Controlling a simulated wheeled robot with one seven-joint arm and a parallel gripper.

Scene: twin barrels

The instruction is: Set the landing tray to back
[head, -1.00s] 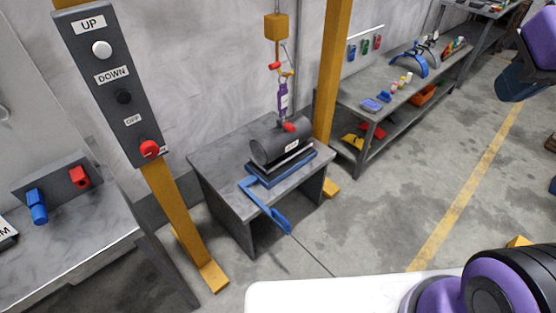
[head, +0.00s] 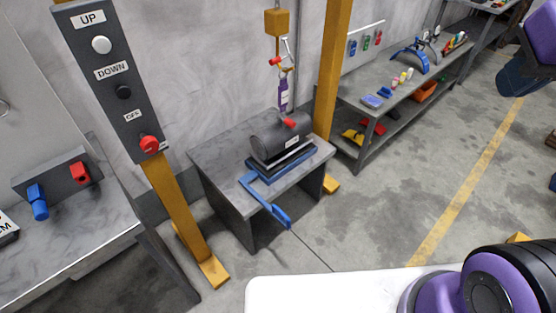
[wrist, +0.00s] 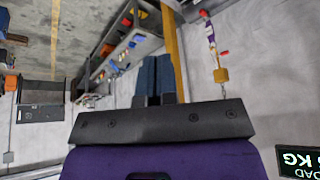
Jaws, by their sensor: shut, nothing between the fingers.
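The landing tray (head: 255,185) is a flat blue frame with a long blue handle reaching past the table's front edge. It lies on a low grey table (head: 225,160). A dark barrel (head: 270,137) with a white label lies on its side on a black cradle over the tray. My gripper (wrist: 156,60) shows in the wrist view with its two blue fingers together and nothing between them. It is apart from the tray, and only a part of it and my arm shows at the head view's upper right.
A hoist block (head: 277,23) with a hook and purple strap hangs above the barrel. A control post (head: 110,80) with UP, DOWN and OFF labels stands left of the table. A tool bench (head: 375,105) stands right. The floor in front is clear.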

